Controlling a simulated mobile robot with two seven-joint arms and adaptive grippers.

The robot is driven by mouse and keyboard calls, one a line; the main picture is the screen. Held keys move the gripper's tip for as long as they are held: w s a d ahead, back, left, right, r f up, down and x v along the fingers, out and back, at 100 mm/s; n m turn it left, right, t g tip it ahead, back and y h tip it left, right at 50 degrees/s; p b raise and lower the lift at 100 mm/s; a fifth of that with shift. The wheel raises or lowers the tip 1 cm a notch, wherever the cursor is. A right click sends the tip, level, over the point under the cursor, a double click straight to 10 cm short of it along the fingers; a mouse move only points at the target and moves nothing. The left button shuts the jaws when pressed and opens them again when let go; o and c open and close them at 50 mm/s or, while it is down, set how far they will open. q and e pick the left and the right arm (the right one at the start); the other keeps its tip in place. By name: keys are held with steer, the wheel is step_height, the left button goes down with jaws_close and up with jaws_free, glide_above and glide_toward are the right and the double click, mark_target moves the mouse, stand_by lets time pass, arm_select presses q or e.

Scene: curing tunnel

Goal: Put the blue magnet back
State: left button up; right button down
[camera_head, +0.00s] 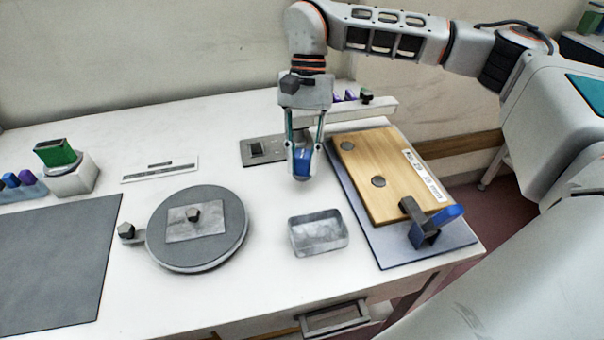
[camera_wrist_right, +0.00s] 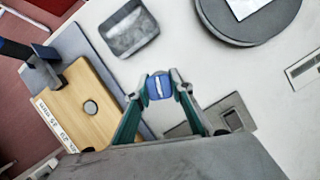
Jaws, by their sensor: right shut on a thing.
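My right gripper (camera_head: 302,172) is shut on the blue magnet (camera_head: 302,160), between its fingertips. In the right wrist view the blue magnet (camera_wrist_right: 160,88) has a pale stripe down its middle, and both fingertips of my right gripper (camera_wrist_right: 161,86) touch its sides. Whether the magnet touches the table is hard to tell. A wooden board (camera_head: 385,165) with two grey discs lies to the right. My left gripper is not in view.
A blue-handled clamp (camera_head: 430,222) stands at the board's near corner. A round grey turntable (camera_head: 197,228) carries a plate and knob. A rail (camera_head: 362,109) with purple and dark pieces stands behind. A green-topped block (camera_head: 70,172) and dark mat (camera_head: 55,262) are at left.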

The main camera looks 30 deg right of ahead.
mark_target(302, 175)
steer(key=shift+f, duration=2.1)
steer(key=shift+f, duration=0.2)
steer(key=c, duration=1.8)
jaws_free()
steer(key=v, duration=1.2)
steer(key=shift+r+p, duration=0.2)
steer(key=shift+p, duration=0.15)
